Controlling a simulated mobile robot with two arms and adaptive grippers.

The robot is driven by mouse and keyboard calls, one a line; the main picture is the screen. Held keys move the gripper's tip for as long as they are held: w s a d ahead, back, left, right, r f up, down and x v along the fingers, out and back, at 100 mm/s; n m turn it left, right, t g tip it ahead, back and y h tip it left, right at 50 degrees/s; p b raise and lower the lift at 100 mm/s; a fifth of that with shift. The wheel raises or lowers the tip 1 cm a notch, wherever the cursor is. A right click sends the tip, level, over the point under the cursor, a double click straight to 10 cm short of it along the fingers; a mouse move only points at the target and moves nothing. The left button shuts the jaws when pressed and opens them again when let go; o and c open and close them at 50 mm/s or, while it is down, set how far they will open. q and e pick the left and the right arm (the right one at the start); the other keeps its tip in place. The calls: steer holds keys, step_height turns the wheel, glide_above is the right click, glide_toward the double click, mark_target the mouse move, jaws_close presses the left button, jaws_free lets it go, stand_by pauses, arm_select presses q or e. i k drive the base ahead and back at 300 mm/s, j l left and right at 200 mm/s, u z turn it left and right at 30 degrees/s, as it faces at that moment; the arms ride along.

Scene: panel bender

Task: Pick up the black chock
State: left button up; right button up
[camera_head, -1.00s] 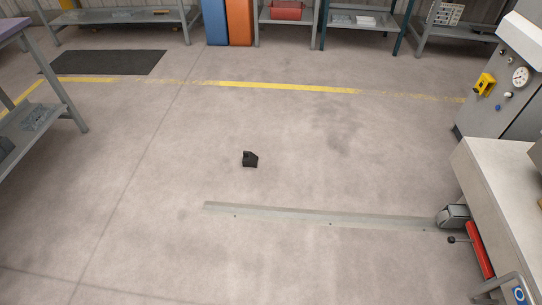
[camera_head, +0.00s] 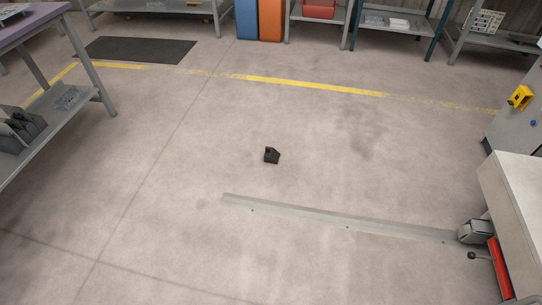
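The black chock (camera_head: 271,155) sits on the bare concrete floor near the middle of the head view. It is a small dark block with a sloped top. Nothing touches it. Neither of my grippers shows in the head view.
A grey metal strip (camera_head: 335,218) lies on the floor in front of the chock, running right toward a machine with a red part (camera_head: 500,268). A bench (camera_head: 60,100) stands at left. A dark mat (camera_head: 135,50) and yellow line (camera_head: 310,84) lie behind. Floor around the chock is clear.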

mark_target(272, 155)
steer(key=i+l+z, duration=0.25)
steer(key=i+z, duration=0.15)
steer(key=i, duration=0.25)
steer(key=i+z, duration=0.35)
steer(key=i, duration=0.35)
steer(key=i+l, duration=0.1)
steer(key=i, duration=0.85)
steer(key=i+l, duration=0.1)
steer(key=i, duration=0.85)
steer(key=i+u, duration=0.3)
steer(key=u, duration=0.15)
steer(key=i+u, duration=0.4)
steer(key=i+l+u, duration=0.15)
steer(key=u, duration=0.3)
steer(key=i+l+u, duration=0.2)
steer(key=u, duration=0.2)
steer(key=i+l+u, duration=0.1)
steer(key=u, duration=0.35)
steer(key=i+l+u, duration=0.1)
steer(key=u, duration=0.3)
steer(key=i+l+u, duration=0.2)
steer(key=u, duration=0.25)
steer(key=l+u, duration=0.2)
steer(key=u, duration=0.2)
steer(key=i+l+u, duration=0.1)
steer(key=l+u, duration=0.15)
steer(key=u, duration=0.2)
